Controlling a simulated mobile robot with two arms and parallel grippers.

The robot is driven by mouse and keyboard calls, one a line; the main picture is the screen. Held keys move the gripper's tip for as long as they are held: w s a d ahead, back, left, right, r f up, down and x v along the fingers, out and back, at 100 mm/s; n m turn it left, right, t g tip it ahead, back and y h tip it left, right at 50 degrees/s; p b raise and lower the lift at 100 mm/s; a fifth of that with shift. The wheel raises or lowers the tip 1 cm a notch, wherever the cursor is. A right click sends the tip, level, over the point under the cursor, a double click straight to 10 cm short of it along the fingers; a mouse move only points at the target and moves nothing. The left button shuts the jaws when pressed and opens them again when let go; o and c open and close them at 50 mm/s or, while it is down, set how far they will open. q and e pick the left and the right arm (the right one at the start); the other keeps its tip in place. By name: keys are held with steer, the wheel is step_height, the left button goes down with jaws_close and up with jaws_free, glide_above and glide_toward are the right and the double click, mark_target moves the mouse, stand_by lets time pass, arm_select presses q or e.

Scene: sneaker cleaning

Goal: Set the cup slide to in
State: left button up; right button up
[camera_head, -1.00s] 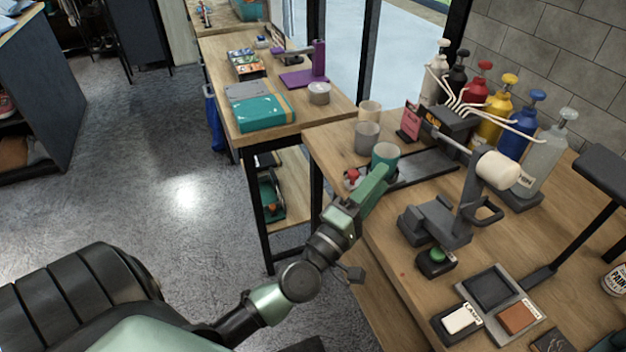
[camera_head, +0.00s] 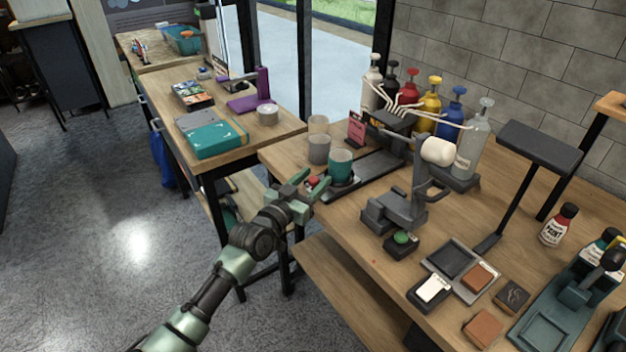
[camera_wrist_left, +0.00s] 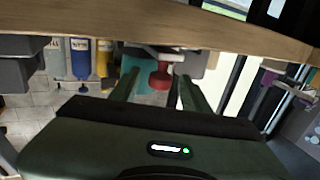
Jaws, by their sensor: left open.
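The cup slide (camera_head: 378,166) is a dark flat track on the workbench. A teal cup (camera_head: 340,164) stands on its near left end. A red knob (camera_head: 313,180) sits at that end, left of the cup. My left gripper (camera_head: 311,184) is open at the bench edge, with its fingers around the knob's place. In the left wrist view, the red knob (camera_wrist_left: 159,76) shows between the two open fingers (camera_wrist_left: 158,92), with the teal cup (camera_wrist_left: 137,72) behind. I cannot tell whether the fingers touch the knob. My right gripper is not in view.
Two grey and beige cups (camera_head: 319,149) stand just behind the teal cup. A rack of coloured bottles (camera_head: 430,108) is at the slide's far end. A grey press-like stand (camera_head: 395,209) with a green button (camera_head: 402,237) is to the right.

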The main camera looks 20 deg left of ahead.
arm_select(q)
steer(key=shift+w+d, duration=0.1)
steer(key=shift+w, duration=0.1)
jaws_close()
stand_by(1.3)
